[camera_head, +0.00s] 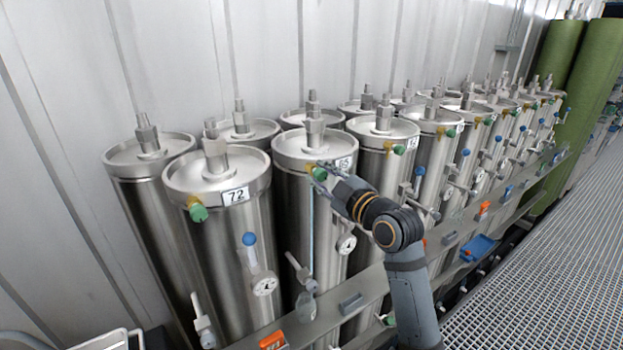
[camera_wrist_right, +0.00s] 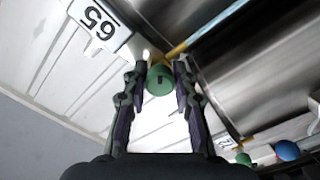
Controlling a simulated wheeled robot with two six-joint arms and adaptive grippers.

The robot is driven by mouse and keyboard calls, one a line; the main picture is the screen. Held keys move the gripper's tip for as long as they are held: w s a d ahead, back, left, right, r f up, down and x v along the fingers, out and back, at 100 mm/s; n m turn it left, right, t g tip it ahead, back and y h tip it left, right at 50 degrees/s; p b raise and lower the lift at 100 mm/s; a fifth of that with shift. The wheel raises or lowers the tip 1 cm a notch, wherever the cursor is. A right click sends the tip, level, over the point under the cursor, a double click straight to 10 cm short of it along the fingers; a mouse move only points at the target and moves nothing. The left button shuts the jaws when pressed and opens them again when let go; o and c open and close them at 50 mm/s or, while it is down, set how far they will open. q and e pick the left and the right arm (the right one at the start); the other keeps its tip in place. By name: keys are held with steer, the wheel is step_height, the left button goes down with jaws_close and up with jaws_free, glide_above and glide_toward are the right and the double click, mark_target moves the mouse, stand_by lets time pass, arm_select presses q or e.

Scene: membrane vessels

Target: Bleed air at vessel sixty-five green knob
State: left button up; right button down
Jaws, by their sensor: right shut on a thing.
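My right gripper (camera_head: 326,180) reaches in from the right and is at the knob. In the right wrist view, the green knob (camera_wrist_right: 160,80) lies between the two fingers of my right gripper (camera_wrist_right: 160,82), which are shut on it. My left gripper is not in view.
Vessel seventy-two (camera_head: 215,230) stands to the left with its own green knob (camera_head: 198,212) and a blue-handled valve (camera_head: 249,239). More steel vessels line the wall to the right. A rail (camera_head: 350,303) with gauges runs in front. Grating floor (camera_head: 560,260) lies open at right.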

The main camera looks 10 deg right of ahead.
steer(key=shift+r+m, duration=0.15)
steer(key=shift+m, duration=0.85)
steer(key=m+p, duration=0.2)
steer(key=p, duration=0.1)
steer(key=shift+r, duration=0.1)
steer(key=shift+m+p, duration=0.35)
steer(key=shift+m, duration=0.45)
steer(key=shift+f+m, duration=0.25)
steer(key=shift+m, duration=0.05)
steer(key=m+p, duration=0.3)
steer(key=shift+r, duration=0.25)
steer(key=shift+f+m+p, duration=0.15)
steer(key=shift+m+p, duration=0.2)
steer(key=shift+m, duration=0.15)
steer(key=shift+f, duration=0.1)
steer(key=c, duration=1)
jaws_free()
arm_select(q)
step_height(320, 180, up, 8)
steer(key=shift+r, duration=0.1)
